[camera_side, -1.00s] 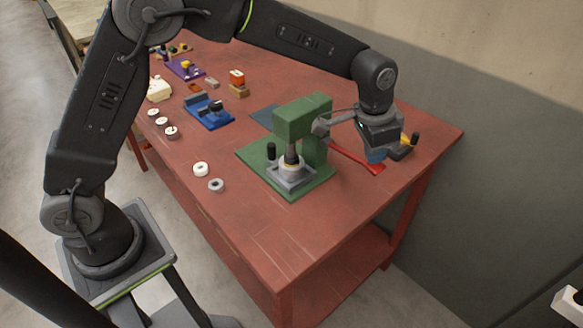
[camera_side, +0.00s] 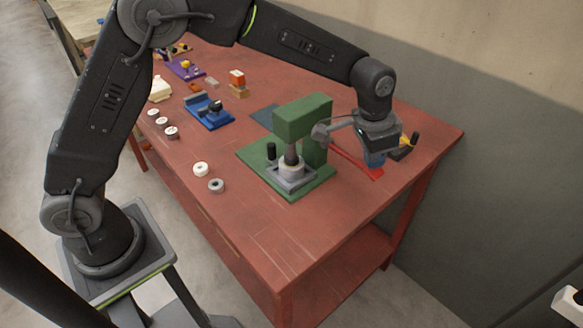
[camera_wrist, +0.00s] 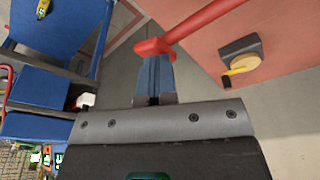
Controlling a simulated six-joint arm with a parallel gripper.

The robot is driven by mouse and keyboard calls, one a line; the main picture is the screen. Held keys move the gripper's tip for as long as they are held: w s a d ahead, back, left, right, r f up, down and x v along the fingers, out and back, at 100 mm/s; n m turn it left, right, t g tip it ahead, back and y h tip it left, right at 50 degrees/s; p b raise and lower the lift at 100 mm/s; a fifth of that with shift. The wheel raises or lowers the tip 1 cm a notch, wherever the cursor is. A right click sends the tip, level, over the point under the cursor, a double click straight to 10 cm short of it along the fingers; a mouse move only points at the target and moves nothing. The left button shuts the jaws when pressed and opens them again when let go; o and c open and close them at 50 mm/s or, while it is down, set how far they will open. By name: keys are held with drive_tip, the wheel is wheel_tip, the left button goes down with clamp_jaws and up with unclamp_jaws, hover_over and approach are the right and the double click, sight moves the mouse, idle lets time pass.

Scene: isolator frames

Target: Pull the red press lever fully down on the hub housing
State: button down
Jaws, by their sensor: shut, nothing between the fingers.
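The green press (camera_side: 302,118) stands on its green base on the red table. The hub housing (camera_side: 291,174), a grey block with a pale ring on top, sits under the press ram. The red lever (camera_side: 352,160) slopes down to the right from behind the press. In the wrist view the lever (camera_wrist: 205,20) runs to a thick end at my blue fingertips. My gripper (camera_side: 375,160) is shut with nothing between its fingers. Its fingertips (camera_wrist: 155,58) overlap the lever end in the picture; whether they touch it I cannot tell.
A grey fixture with a yellow part (camera_side: 403,149) and black handle stands right of my gripper. A blue fixture (camera_side: 208,112), several small rings and other parts lie to the left. The table's front (camera_side: 310,235) is bare. A wall stands behind.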

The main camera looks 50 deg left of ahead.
drive_tip(key=a+r, duration=0.3)
drive_tip(key=r, duration=1)
idle(1.0)
drive_tip(key=shift+w+a, duration=0.1)
drive_tip(key=s+a+r+n+t, duration=0.1)
drive_tip(key=s+a+r, duration=0.25)
drive_tip(key=s, duration=0.25)
drive_tip(key=s+a+r+n+t, duration=0.1)
drive_tip(key=s+a+r+n, duration=0.1)
drive_tip(key=s+a, duration=0.4)
drive_tip(key=s+a+f+n, duration=0.1)
drive_tip(key=s+f, duration=0.1)
drive_tip(key=s, duration=0.3)
drive_tip(key=s+a+f+n+t, duration=0.1)
drive_tip(key=s+f, duration=0.1)
drive_tip(key=s, duration=0.3)
drive_tip(key=s+a+f+n+y, duration=0.1)
drive_tip(key=s+a+f, duration=0.1)
drive_tip(key=s, duration=0.4)
drive_tip(key=shift+f+t, duration=0.3)
drive_tip(key=shift+f, duration=0.05)
